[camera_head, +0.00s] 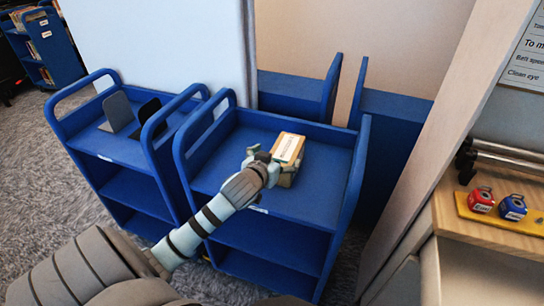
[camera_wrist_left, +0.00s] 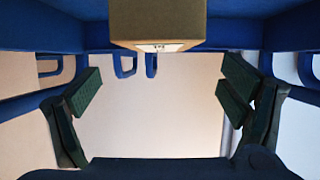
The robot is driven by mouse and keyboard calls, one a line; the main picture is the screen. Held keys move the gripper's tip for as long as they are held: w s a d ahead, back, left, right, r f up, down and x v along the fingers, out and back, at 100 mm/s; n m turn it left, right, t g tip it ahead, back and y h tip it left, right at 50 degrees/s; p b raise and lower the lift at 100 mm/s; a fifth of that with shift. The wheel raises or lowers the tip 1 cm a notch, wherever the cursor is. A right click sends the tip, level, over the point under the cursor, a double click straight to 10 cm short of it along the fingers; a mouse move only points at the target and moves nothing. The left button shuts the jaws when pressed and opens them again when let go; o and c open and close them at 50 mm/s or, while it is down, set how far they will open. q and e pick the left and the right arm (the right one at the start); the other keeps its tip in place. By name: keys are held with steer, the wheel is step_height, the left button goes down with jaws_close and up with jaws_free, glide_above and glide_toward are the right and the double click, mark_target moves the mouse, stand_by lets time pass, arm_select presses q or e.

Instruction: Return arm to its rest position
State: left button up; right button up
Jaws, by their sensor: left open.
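My left gripper (camera_head: 270,162) is over the top shelf of the right blue cart (camera_head: 316,205), and its arm reaches in from the lower left. In the left wrist view the two dark finger pads of the gripper (camera_wrist_left: 160,95) stand wide apart with nothing between them. A tan box (camera_head: 289,148) with a white label sits on that shelf just beyond the gripper. It also shows at the top of the left wrist view as a brown box (camera_wrist_left: 158,20), outside the finger gap. Whether a finger touches it is unclear. My right gripper is in neither view.
A second blue cart (camera_head: 113,150) with grey and black bookends stands close on the left. A wall and blue panels (camera_head: 292,88) are behind. At right, a wooden counter (camera_head: 478,233) holds red (camera_head: 481,199) and blue (camera_head: 512,207) items. Carpet shows at far left.

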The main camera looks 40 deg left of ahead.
arm_select(q)
steer(key=v, duration=0.4)
steer(key=shift+p, duration=0.3)
